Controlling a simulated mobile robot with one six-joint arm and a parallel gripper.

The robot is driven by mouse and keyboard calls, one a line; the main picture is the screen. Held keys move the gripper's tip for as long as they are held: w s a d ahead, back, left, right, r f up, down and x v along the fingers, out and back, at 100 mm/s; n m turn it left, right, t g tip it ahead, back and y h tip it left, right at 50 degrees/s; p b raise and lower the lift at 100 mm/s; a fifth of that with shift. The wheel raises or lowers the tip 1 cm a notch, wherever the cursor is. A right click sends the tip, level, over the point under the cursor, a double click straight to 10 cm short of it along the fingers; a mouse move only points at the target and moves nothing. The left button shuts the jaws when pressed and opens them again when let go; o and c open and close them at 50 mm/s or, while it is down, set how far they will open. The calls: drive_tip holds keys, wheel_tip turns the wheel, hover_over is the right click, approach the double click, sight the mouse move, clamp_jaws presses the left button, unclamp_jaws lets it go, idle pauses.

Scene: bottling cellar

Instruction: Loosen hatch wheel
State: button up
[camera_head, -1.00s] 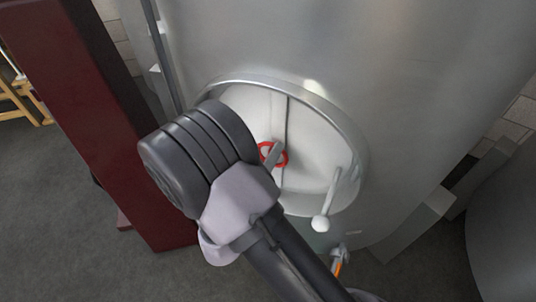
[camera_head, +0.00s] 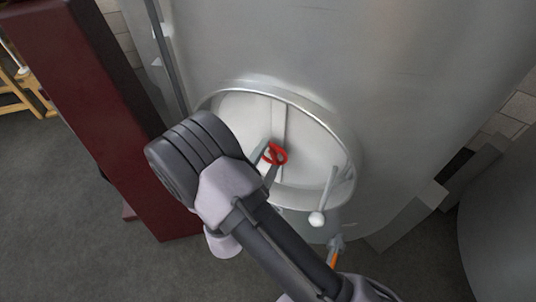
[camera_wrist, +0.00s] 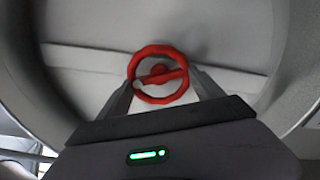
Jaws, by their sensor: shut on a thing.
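The red hatch wheel (camera_head: 275,154) sits at the middle of the round pale hatch door (camera_head: 309,146) on the big steel tank. In the wrist view the wheel (camera_wrist: 140,52) shows as a red ring with a hub and a crossbar. My gripper (camera_wrist: 160,84) is shut on the wheel, one finger at each side of its rim. In the head view my gripper (camera_head: 267,160) is partly hidden behind my own arm. A handle with a white ball end (camera_head: 317,218) stands out at the hatch's lower right.
The steel tank (camera_head: 400,70) fills the back. A dark red post (camera_head: 85,100) stands close on the left. A valve with an orange handle (camera_head: 334,257) sits below the hatch. Another rounded grey vessel (camera_head: 505,220) is at the right edge. Bare floor shows at lower left.

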drive_tip(key=shift+n+p, duration=0.3)
drive_tip(key=shift+n, duration=0.4)
drive_tip(key=o, duration=1.4)
drive_tip(key=shift+c, duration=0.2)
drive_tip(key=p+v, duration=0.2)
drive_tip(key=v, duration=1.5)
drive_tip(key=shift+s+p, duration=0.2)
drive_tip(key=shift+p, duration=0.2)
